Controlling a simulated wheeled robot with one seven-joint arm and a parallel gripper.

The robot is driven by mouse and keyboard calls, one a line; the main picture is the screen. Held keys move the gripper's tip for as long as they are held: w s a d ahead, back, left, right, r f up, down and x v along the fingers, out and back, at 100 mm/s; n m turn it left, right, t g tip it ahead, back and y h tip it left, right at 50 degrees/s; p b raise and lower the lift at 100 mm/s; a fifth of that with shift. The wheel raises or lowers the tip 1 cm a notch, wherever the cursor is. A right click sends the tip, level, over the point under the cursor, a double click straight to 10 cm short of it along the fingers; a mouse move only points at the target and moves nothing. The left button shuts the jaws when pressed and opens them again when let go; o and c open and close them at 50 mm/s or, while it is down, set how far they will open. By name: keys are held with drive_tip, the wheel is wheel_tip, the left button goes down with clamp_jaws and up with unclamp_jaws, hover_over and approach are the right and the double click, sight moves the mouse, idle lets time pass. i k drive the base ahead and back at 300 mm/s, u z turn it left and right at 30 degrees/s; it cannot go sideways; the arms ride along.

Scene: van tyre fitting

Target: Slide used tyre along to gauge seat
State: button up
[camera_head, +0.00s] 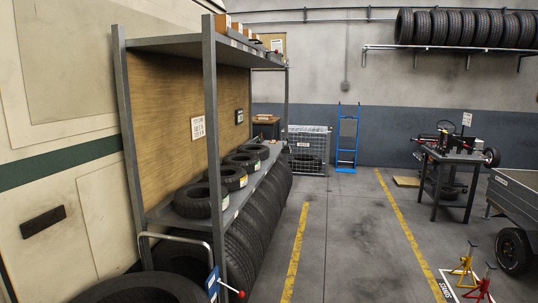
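Several small black tyres lie flat in a row on the middle shelf of a grey rack; the nearest tyre (199,200) carries a pale label. Larger tyres (262,205) stand upright in a row below that shelf. A big dark tyre (140,291) lies at the bottom left, cut off by the frame edge. I cannot tell which tyre is the used one. A blue plate with a red-knobbed lever (238,294) shows beside the rack's front post; I cannot tell whether it belongs to the gauge seat. My gripper is not in view.
The rack's front post (212,130) stands close. Clear floor (355,230) with yellow lines lies to the right. A wire cage (308,150) and blue hand truck (347,140) stand at the back. A workbench (455,157), a trailer (516,200) and axle stands (466,265) are right.

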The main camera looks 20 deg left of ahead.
sight(262, 150)
drive_tip(key=i, duration=3)
drive_tip(key=u, duration=0.2)
drive_tip(key=i, duration=1.55)
drive_tip(key=u, duration=0.5)
drive_tip(key=i, duration=2.15)
drive_tip(key=u, duration=0.3)
